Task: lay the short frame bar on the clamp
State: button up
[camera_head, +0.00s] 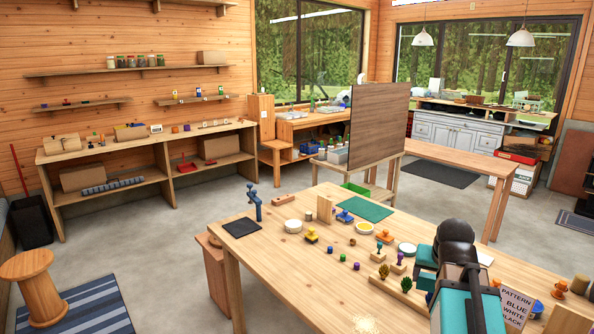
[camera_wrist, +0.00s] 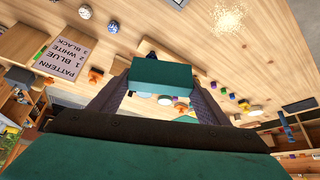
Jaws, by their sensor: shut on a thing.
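My gripper (camera_wrist: 160,75) is shut on a dark teal block-shaped bar (camera_wrist: 160,78), which sits between its two dark fingers. The bar looks like the short frame bar, though its full length cannot be judged. It is held above the table. The blue clamp (camera_head: 253,203) stands upright at the table's far left edge, beside the dark square mat, well apart from my gripper. In the wrist view the clamp (camera_wrist: 284,119) shows small at the right. In the head view my arm covers the gripper at the table's right side.
The front left tabletop is clear.

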jog(key=w+a+n+y+b, duration=0.1)
jog(key=w+a+n, duration=0.1)
jog(key=a, duration=0.5)
jog(key=w+a+n+y, duration=0.1)
jog(key=w+a+n, duration=0.2)
jog(key=a, duration=0.5)
jog(key=shift+w+t+y+b, duration=0.2)
jog(key=shift+t+y+b, duration=0.1)
jog(key=shift+b, duration=0.05)
jog(key=shift+a, duration=0.15)
jog(key=a, duration=0.7)
jog(key=shift+a, duration=0.2)
jog(key=shift+d, duration=0.1)
